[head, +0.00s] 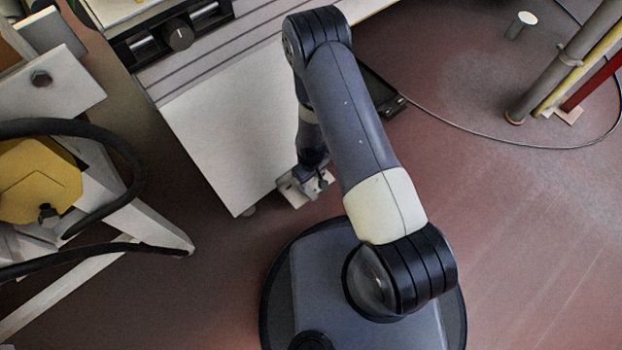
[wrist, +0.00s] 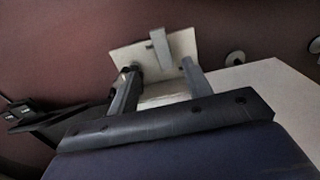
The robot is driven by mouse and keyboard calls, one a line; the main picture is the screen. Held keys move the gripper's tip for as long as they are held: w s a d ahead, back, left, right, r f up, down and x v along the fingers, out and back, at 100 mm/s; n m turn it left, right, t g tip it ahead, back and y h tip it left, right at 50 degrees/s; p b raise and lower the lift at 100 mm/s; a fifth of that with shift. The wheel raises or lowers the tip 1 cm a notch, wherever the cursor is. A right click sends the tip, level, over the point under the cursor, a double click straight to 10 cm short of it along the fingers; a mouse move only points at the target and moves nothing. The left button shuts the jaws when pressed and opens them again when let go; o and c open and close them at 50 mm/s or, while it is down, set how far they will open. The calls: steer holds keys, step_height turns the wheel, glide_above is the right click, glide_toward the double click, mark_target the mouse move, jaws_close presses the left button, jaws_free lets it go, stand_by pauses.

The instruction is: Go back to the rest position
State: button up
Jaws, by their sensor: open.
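My gripper (head: 312,182) points down at the low front corner of a white cabinet, mostly hidden behind my arm in the head view. In the wrist view its two fingers (wrist: 158,74) stand apart, and I see nothing held between them. Just beyond the fingertips is a pale flat plate (wrist: 132,55) with a grey upright piece (wrist: 160,48) on it. A pale plate (head: 291,194) also shows beside the gripper in the head view. I cannot tell whether the fingers touch it.
The white cabinet (head: 222,140) stands left of my arm. A yellow part (head: 38,180) on a white frame with black hoses is at the far left. A thin cable (head: 480,133) curves over the floor, near upright pipes (head: 565,62). The right-hand floor is mostly clear.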

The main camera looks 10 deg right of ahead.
mark_target(311, 193)
step_height(311, 193, down, 11)
steer(key=b, duration=0.4)
steer(key=shift+f, duration=0.15)
steer(key=shift+a+r+p, duration=0.1)
steer(key=shift+r+p, duration=0.15)
steer(key=shift+p, duration=0.1)
steer(key=shift+m, duration=0.4)
